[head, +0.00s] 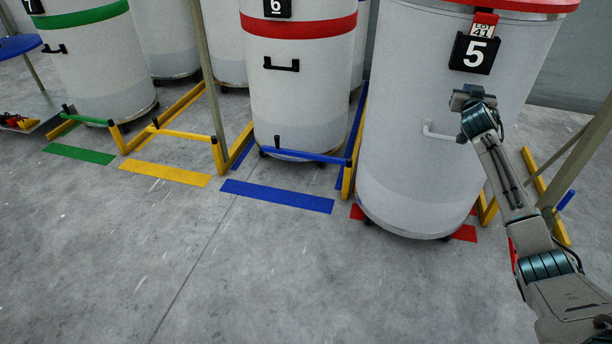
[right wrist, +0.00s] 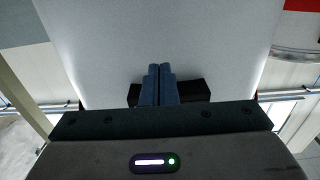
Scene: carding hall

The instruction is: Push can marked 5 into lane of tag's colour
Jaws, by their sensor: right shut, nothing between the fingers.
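The can marked 5 (head: 420,95) is a tall pale drum with a red band, standing upright at the right of the head view. Its black number plate (head: 474,54) carries a red-and-white tag (head: 484,24) reading LOT 41. The can stands over the red floor stripe (head: 465,233), between yellow rails, at the front of that lane. My right gripper (head: 470,98) is at the can's front, just below the plate. In the right wrist view its fingers (right wrist: 158,84) are shut and empty against or close to the pale wall; contact is unclear. My left gripper is out of view.
Can 6 (head: 305,105) stands behind a blue bar (head: 300,155) and blue stripe (head: 277,196). Can 7 (head: 98,75) stands by the green stripe (head: 80,154). Between them, a yellow bar (head: 180,133) crosses the yellow-striped lane (head: 165,173). The front floor is clear.

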